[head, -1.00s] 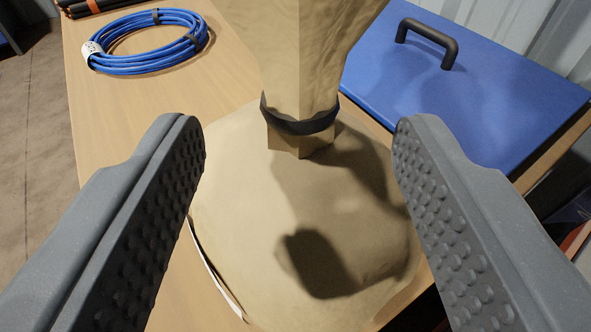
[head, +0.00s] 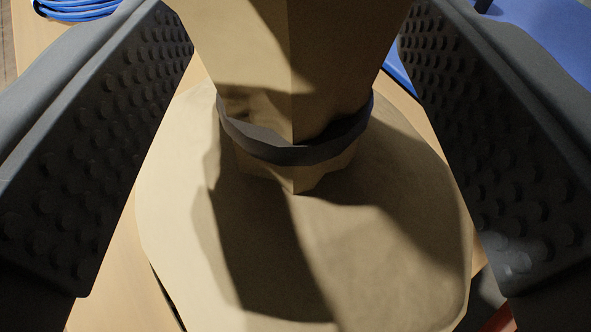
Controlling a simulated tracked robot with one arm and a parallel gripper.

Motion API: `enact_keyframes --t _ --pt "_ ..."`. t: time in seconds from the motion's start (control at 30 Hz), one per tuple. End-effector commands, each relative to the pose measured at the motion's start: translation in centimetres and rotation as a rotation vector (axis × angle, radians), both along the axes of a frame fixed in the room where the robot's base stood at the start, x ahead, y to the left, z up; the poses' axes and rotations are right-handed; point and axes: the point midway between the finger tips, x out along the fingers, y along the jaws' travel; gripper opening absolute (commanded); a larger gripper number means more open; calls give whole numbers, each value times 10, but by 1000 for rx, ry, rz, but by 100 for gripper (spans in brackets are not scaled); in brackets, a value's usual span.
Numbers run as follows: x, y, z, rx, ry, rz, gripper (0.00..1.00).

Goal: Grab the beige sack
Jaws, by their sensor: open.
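The beige sack (head: 390,255) stands on the wooden table and fills the middle of the head view. Its neck is gathered by a dark band (head: 290,152), and its top flares upward out of the frame. My gripper (head: 296,25) is open, with one dark studded finger on the left of the sack's neck and one on the right. Neither finger appears to touch the neck. The fingers' shadows fall on the sack's body. The sack's top end is cut off by the frame.
A blue cable coil (head: 80,8) lies on the table at the upper left, partly cut off. A blue lid or panel (head: 548,38) is at the upper right, mostly hidden behind the right finger. Bare tabletop (head: 105,270) shows at the lower left.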

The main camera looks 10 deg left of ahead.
Motion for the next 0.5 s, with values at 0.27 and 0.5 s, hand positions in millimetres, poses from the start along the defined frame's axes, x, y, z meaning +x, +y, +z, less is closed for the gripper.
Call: enact_keyframes --t 0.27,0.5 --pt "0 0 0 0 0 0 0" --pt "0 0 0 1 -1 0 0"
